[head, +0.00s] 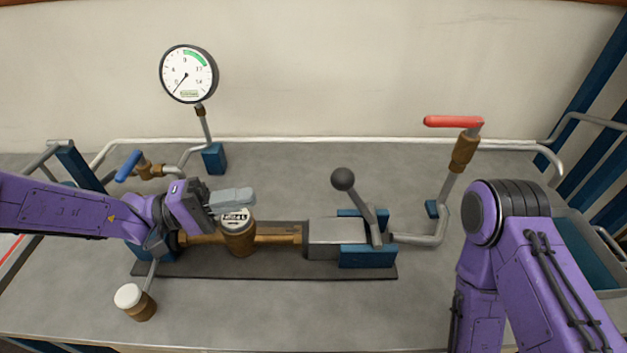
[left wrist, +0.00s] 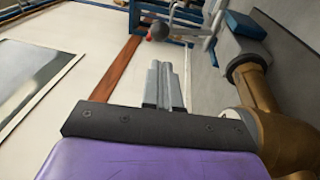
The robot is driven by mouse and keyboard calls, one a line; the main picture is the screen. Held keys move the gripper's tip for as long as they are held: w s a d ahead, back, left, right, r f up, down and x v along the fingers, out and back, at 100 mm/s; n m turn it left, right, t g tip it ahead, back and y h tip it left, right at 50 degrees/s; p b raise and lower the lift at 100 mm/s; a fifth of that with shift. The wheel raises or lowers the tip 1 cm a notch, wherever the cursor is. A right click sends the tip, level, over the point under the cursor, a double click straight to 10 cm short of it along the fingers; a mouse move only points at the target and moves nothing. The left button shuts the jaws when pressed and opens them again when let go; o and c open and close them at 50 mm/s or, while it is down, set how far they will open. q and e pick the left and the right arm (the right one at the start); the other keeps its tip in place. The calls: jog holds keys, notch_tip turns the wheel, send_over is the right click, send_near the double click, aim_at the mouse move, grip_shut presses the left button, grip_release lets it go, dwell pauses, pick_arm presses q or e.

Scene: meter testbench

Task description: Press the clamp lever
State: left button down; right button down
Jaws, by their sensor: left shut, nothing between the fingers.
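The clamp lever (head: 358,202) is a grey rod with a dark ball knob (head: 343,179). It leans up and to the left from the blue clamp block (head: 368,257), right of the meter. The knob also shows in the left wrist view (left wrist: 159,31), beyond the fingertips. My left gripper (head: 250,194) is shut and empty, with its grey fingers pointing right. In the head view its fingers appear just above the brass water meter (head: 238,240), left of the lever and apart from it. My right arm comes in at the right; its gripper is out of the picture.
A pressure gauge (head: 188,74) stands at the back left. A blue-handled valve (head: 130,166) is at the left and a red-handled valve (head: 454,122) at the right. A white-capped brass fitting (head: 136,301) stands front left. The front bench is largely clear.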

pick_arm(q)
jog(key=p, duration=0.3)
send_near(333, 177)
jog(key=d, duration=0.5)
jog(key=shift+w+d+f, duration=0.15)
jog(key=shift+w+d, duration=0.3)
jog(key=shift+d, duration=0.3)
jog(key=shift+d+r+p, duration=0.5)
jog(key=shift+r+p, duration=0.1)
jog(key=shift+p, duration=0.2)
jog(key=d+r+p, duration=0.3)
jog(key=d+p, duration=0.1)
jog(key=d, duration=1.2)
jog(key=shift+d+p, duration=0.15)
jog(key=shift+p, duration=0.2)
jog(key=shift+r, duration=0.15)
